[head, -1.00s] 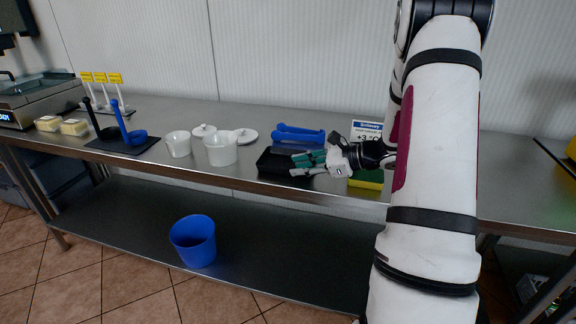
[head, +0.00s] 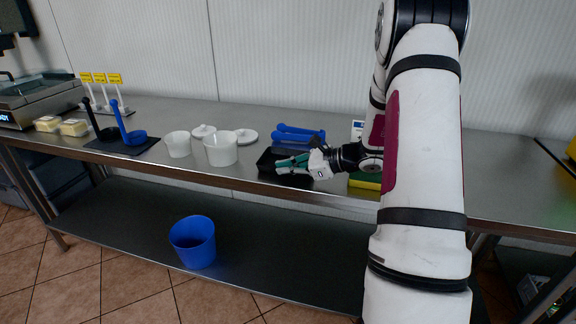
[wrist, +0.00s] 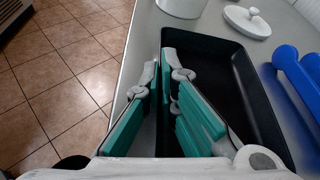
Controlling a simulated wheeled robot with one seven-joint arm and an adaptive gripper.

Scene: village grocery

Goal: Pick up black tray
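The black tray (wrist: 215,51) lies on the steel table near its front edge. In the head view the tray (head: 265,160) is partly hidden by my gripper (head: 278,165). In the wrist view my gripper (wrist: 160,75) has teal-padded fingers on both sides of the tray's near long wall, one outside it and one over the inside. Whether either finger touches the tray cannot be told. The visible inside of the tray is empty.
Blue-handled items (head: 300,135) lie close behind the tray. A white pot (head: 220,150) and a white lid (wrist: 247,21) are nearby. A green and yellow block (head: 365,181) sits right of my gripper. A blue bucket (head: 193,242) stands below.

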